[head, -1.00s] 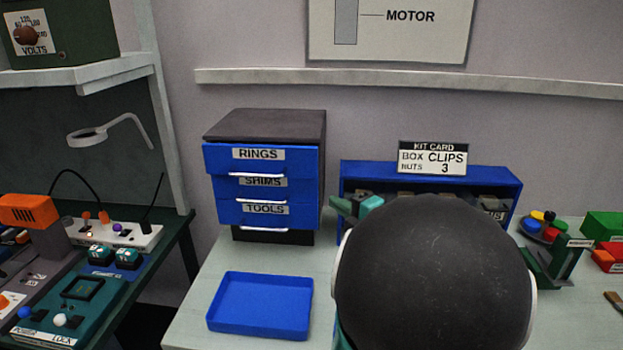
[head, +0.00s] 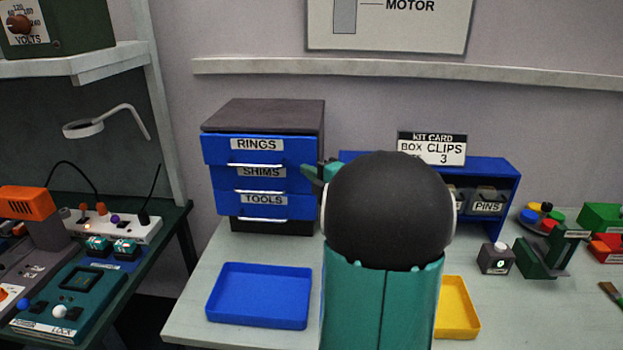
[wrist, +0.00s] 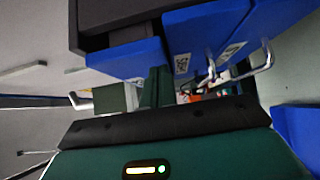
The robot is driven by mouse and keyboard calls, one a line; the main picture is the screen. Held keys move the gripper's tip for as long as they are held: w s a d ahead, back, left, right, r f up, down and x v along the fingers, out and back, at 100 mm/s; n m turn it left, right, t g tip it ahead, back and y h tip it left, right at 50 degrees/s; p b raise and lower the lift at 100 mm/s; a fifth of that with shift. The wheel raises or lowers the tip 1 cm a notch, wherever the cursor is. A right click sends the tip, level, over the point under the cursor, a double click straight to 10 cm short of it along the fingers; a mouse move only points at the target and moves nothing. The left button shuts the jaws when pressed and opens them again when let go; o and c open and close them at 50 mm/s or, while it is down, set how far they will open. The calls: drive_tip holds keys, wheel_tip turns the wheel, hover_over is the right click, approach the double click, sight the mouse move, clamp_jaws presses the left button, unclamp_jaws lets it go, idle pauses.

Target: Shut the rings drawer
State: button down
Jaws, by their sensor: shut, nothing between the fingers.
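The rings drawer (head: 221,151) is the top one of three blue drawers in a dark cabinet (head: 262,115). Its front stands out a little past the shims drawer (head: 223,180) and the tools drawer (head: 228,203) below it. My gripper (head: 318,172) is shut and empty at the right edge of the drawer stack; my dark round arm link hides part of it. In the wrist view my gripper's green fingers (wrist: 157,85) are close to a blue drawer, and I cannot tell whether they touch it. The cabinet (wrist: 105,14) shows above them.
An empty blue tray (head: 257,318) lies on the bench before the cabinet. A yellow tray (head: 457,308) is partly behind my arm. A blue bin rack (head: 505,173) with a kit card (head: 432,148) stands to the right. A bench with devices (head: 70,295) is at left.

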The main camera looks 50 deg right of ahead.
drive_tip(key=shift+d, duration=0.2)
drive_tip(key=shift+w+d+r, duration=0.1)
drive_tip(key=shift+w+d, duration=0.35)
drive_tip(key=shift+d, duration=0.15)
drive_tip(key=shift+w+d+r, duration=0.1)
drive_tip(key=shift+w+d, duration=0.3)
drive_tip(key=shift+d, duration=0.2)
drive_tip(key=shift+a+f, duration=0.15)
drive_tip(key=shift+a, duration=0.05)
